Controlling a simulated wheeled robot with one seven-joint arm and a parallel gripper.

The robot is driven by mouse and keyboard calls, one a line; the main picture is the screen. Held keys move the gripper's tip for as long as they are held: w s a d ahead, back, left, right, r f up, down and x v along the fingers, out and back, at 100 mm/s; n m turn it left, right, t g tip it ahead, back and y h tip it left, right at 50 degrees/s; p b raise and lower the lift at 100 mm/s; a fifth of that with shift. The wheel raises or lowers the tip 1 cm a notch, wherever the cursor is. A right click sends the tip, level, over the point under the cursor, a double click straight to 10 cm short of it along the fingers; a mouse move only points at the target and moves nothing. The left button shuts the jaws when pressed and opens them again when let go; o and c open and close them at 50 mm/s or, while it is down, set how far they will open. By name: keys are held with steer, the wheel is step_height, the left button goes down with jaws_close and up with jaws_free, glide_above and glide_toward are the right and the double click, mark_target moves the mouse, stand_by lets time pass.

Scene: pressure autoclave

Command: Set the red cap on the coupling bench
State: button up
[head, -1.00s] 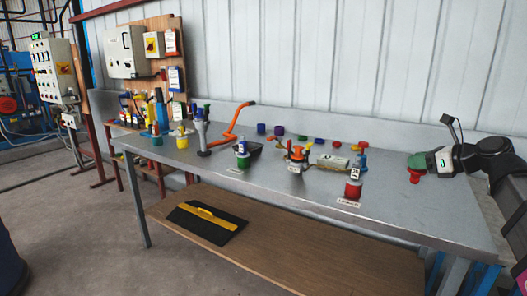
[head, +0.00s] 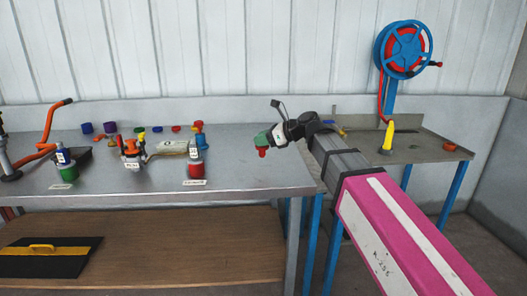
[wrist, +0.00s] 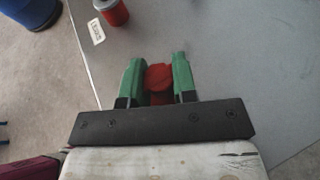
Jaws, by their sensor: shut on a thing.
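My gripper (head: 263,143) has green fingers and is shut on the red cap (head: 262,153). The cap points down from the fingers, above the right end of the long grey metal bench (head: 240,178). In the wrist view the red cap (wrist: 158,77) sits between the two green fingers of my gripper (wrist: 156,66), with the grey benchtop (wrist: 230,60) below. I cannot tell the exact gap to the surface. A second, smaller bench (head: 415,152) stands to the right. No readable label shows which bench is the coupling bench.
A red canister (head: 195,172) with a label stands on the long bench, left of my gripper. A valve assembly (head: 131,155) and several coloured caps are farther left. A yellow cone (head: 387,140) and a red ring (head: 449,146) are on the right bench, beneath a blue hose reel (head: 403,50).

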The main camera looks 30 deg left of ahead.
mark_target(264, 151)
steer(key=shift+w+f, duration=0.4)
steer(key=shift+w, duration=0.2)
steer(key=shift+f, duration=2)
steer(key=o, duration=1)
steer(key=shift+f, duration=0.15)
steer(key=shift+c, duration=0.2)
steer(key=shift+d+r, duration=0.3)
steer(key=shift+d, duration=0.1)
steer(key=v, duration=1.1)
